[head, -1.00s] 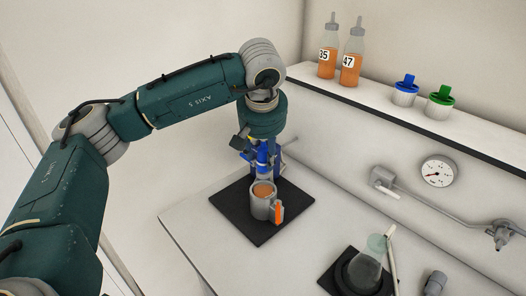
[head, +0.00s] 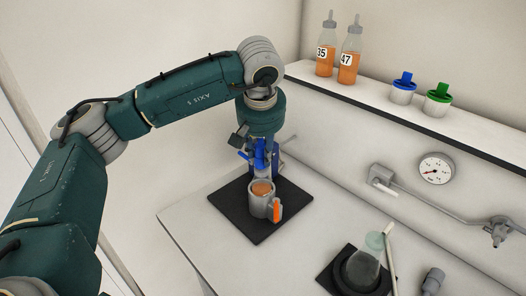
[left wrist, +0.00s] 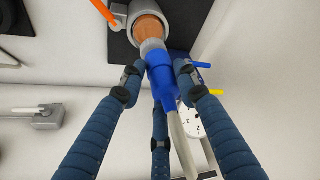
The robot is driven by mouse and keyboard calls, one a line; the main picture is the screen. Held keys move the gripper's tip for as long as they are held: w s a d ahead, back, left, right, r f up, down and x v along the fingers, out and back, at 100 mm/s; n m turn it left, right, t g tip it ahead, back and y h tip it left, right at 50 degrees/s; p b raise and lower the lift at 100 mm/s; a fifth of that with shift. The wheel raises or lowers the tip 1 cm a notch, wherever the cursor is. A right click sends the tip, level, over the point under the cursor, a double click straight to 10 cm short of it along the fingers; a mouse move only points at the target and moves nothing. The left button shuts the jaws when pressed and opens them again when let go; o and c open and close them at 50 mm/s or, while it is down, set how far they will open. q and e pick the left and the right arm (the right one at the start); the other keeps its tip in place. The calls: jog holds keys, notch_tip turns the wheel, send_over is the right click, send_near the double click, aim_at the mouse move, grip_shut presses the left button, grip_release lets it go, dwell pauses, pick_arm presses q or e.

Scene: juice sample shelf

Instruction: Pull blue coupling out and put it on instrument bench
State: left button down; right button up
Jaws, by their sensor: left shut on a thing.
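The blue coupling (left wrist: 161,78) shows in the left wrist view as a blue cylinder with a pale tube trailing from its near end. Its grey far end is at the rim of a grey cup (head: 258,203) with orange liquid, which also shows in the left wrist view (left wrist: 116,14). My left gripper (left wrist: 157,82), with dark blue ribbed fingers, is shut around the coupling. In the head view it points down just behind the cup (head: 262,160), and the arm and fingers partly hide the coupling. Whether the coupling is still seated cannot be told. My right gripper is not in view.
The cup stands on a black mat (head: 228,207) on the white bench (head: 315,225). An orange handle (head: 276,210) is on the cup. A flask (head: 365,262) stands at front right. The wall shelf (head: 380,98) holds two numbered bottles and blue- and green-capped jars. A gauge (head: 436,169) is on the wall.

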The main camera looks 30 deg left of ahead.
aim_at(261, 143)
pick_arm(q)
jog(key=shift+w+a+r+p, duration=0.15)
jog(key=shift+r+p, duration=0.2)
jog(key=shift+r, duration=0.4)
dwell(0.3)
jog(key=shift+r, duration=0.35)
jog(key=shift+r+p, duration=0.4)
jog(key=shift+p, duration=0.2)
jog(key=shift+r, duration=0.4)
jog(key=shift+f, duration=0.1)
